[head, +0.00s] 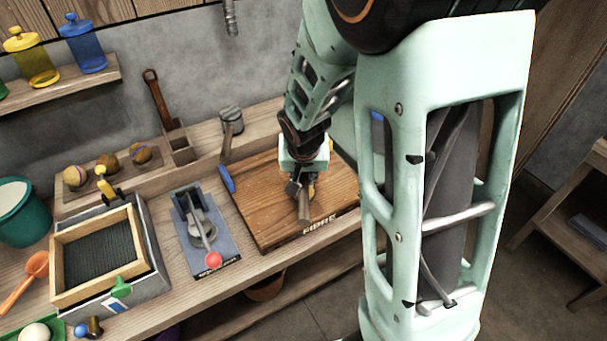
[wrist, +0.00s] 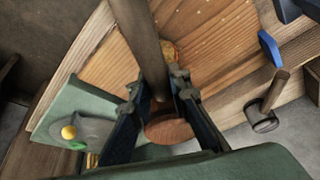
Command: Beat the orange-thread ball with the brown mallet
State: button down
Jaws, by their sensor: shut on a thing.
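My gripper (head: 302,186) is above the wooden board and shut on the brown mallet (head: 304,208). In the wrist view the mallet's brown shaft (wrist: 146,45) passes between the fingers (wrist: 157,92), with a round brown end (wrist: 169,130) on the near side. A small yellow-orange patch (wrist: 170,52) shows behind the shaft, over the board; it may be the orange-thread ball, mostly hidden. Whether the mallet touches it I cannot tell. Three thread-wound balls sit on the back rack: a yellowish one (head: 75,176), a middle one (head: 107,162) and a brown-orange one (head: 141,154).
The wooden board (head: 270,215) has a blue piece (head: 227,178) at its left edge. A lever device with a red knob (head: 213,259) and a framed screen (head: 100,255) stand left. A green plate (wrist: 88,108) lies beside the board.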

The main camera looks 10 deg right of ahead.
notch_tip(320, 180, down, 4)
jog(key=b, duration=0.4)
jog(key=shift+r, duration=0.15)
notch_tip(320, 180, up, 4)
jog(key=p, duration=0.3)
jog(key=shift+r, duration=0.15)
jog(key=shift+f, duration=0.2)
notch_tip(320, 180, down, 4)
jog(key=b, duration=0.4)
notch_tip(320, 180, up, 4)
jog(key=shift+r+p, duration=0.1)
jog(key=shift+p, duration=1.15)
jog(key=shift+f, duration=0.2)
